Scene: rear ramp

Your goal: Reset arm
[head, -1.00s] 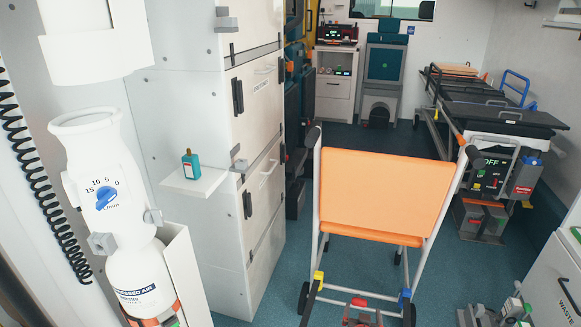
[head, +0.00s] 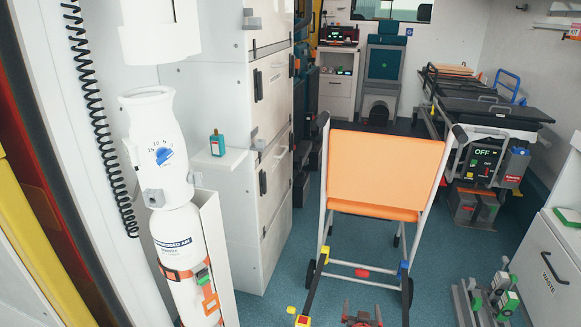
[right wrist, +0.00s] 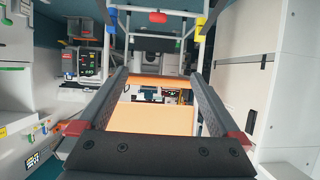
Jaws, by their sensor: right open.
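My right gripper (head: 362,308) shows at the bottom middle of the head view, below the orange-backed chair. In the right wrist view its two dark fingers stand wide apart with nothing between them, so the gripper (right wrist: 154,76) is open and empty. Beyond the fingers the orange panel (right wrist: 137,122) of the chair shows. In the head view the same orange chair (head: 378,170) stands upright on the floor, with white side tubes and small wheels. My left gripper is not in view.
A white compressed-air cylinder (head: 180,245) stands at left beside white cabinets (head: 235,215). A shelf (head: 233,158) holds a teal bottle (head: 217,143). A black stretcher (head: 495,110) is at right, a waste cabinet (head: 540,270) at lower right.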

